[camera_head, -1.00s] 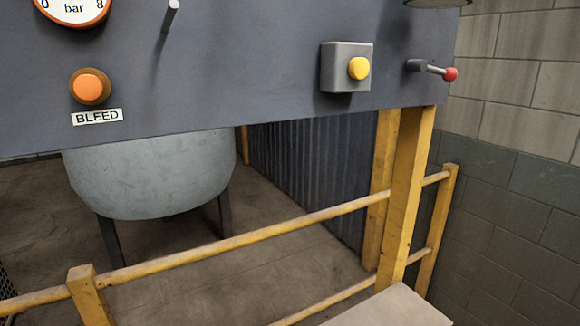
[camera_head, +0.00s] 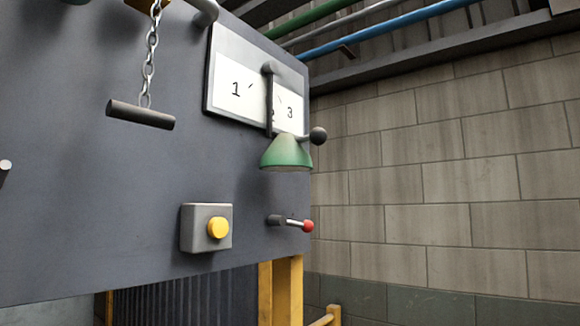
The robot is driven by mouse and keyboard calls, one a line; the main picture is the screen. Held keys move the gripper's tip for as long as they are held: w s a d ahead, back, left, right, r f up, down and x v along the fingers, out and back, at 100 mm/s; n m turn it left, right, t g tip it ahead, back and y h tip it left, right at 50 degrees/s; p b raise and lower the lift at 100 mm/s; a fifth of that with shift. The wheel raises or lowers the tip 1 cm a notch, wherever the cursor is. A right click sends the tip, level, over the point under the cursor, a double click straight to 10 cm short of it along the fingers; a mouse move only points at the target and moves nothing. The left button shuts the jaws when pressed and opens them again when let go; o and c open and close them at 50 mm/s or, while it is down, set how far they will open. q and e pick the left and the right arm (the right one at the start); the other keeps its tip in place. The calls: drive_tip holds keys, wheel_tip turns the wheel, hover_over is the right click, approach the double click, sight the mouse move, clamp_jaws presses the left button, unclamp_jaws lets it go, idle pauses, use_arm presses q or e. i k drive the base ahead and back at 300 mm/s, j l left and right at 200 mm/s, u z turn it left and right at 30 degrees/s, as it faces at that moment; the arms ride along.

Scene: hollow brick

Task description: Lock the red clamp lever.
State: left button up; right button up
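The clamp lever (camera_head: 291,223) is at the lower right edge of the dark panel (camera_head: 110,225) in the head view. It has a dark base, a short pale metal rod and a red ball end (camera_head: 308,226). The rod points right, roughly level and slightly down. I cannot tell from its pose whether it is locked. Neither of my grippers shows in the view, and nothing touches the lever.
A grey box with a yellow button (camera_head: 218,227) sits left of the lever. Above are a green lamp shade (camera_head: 286,152), a black ball knob (camera_head: 318,135), a numbered plate (camera_head: 233,85) and a T-handle (camera_head: 141,115) on a chain. A block wall (camera_head: 440,170) stands right.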

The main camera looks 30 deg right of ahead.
sight(307, 226)
drive_tip(key=l+u, duration=0.35)
drive_tip(key=u, duration=0.15)
drive_tip(key=l+u, duration=0.55)
drive_tip(key=l, duration=0.35)
drive_tip(key=k+l+u, duration=0.1)
drive_tip(key=l, duration=0.35)
drive_tip(key=k+l+u, duration=0.1)
drive_tip(key=l, duration=0.4)
drive_tip(key=k+l, duration=0.1)
drive_tip(key=l, duration=0.3)
drive_tip(key=k+l+u, duration=0.15)
drive_tip(key=l, duration=0.3)
drive_tip(key=k+l, duration=0.1)
drive_tip(key=l, duration=0.6)
drive_tip(key=k+l, duration=0.15)
drive_tip(key=l, duration=0.15)
